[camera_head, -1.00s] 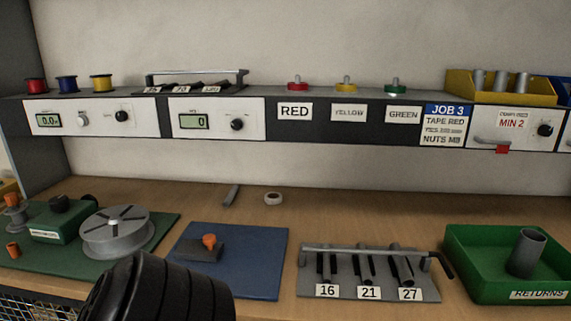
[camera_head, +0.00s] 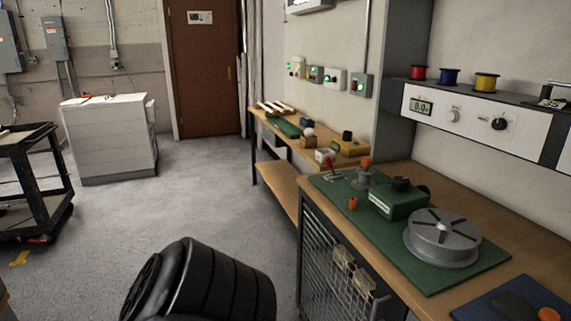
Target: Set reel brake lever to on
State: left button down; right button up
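A small lever with a red handle (camera_head: 329,163) stands at the far left corner of the green mat (camera_head: 432,283) on the bench. It appears to be the reel brake lever; its handle looks tilted, and any on or off marking is too small to read. The grey reel (camera_head: 441,232) lies flat on the same mat, nearer and to the right. A green box with a black knob (camera_head: 398,198) stands between them. A ribbed black link of my arm shows at the bottom, left of the bench. Neither gripper is in view.
An orange piece (camera_head: 353,203) and a grey post with an orange top (camera_head: 364,177) stand near the lever. A shelf with spools (camera_head: 449,77) is above right. A wire cage (camera_head: 338,265) is under the bench. Open floor (camera_head: 190,210) lies to the left.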

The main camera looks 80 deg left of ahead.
aim_at(327, 159)
jog(key=u, duration=2.25)
jog(key=k, duration=0.35)
jog(key=u, duration=0.95)
jog(key=i, duration=1.95)
jog(key=z, duration=0.7)
